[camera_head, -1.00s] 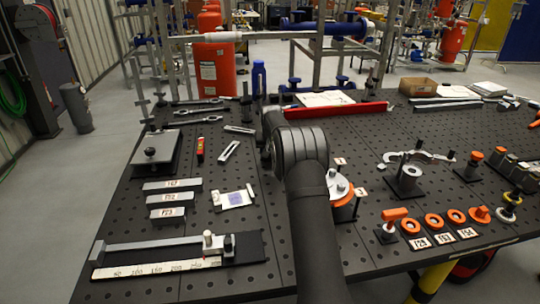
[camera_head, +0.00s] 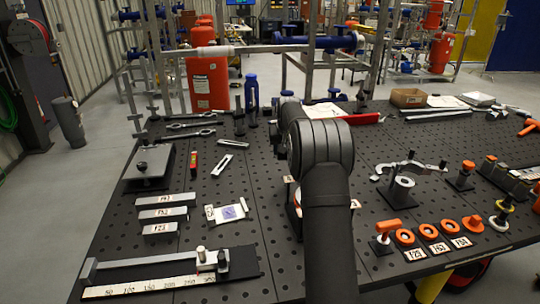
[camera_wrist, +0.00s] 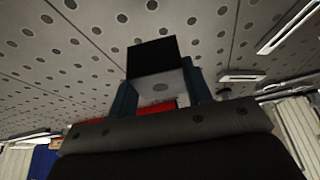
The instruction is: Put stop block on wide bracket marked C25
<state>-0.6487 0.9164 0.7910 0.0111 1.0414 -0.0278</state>
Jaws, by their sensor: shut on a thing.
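My gripper (camera_wrist: 158,98) shows in the wrist view, with its two bluish fingers shut on a small block, which appears to be the stop block (camera_wrist: 157,83). The block has a dark face and a grey face with a round mark. The gripper is hidden behind my arm in the head view. Three grey flat-topped brackets lie in a column at the left of the bench, each with a white label: the far one (camera_head: 160,200), the middle one (camera_head: 158,214) and the near one (camera_head: 160,229). The labels are too small to read surely, so I cannot tell which is C25.
A ruled stop fixture (camera_head: 165,287) lies at the front left of the perforated black bench. A clamp stand (camera_head: 400,190) and several labelled orange rings (camera_head: 428,231) are at the right. A blue bottle (camera_head: 251,92) stands at the back.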

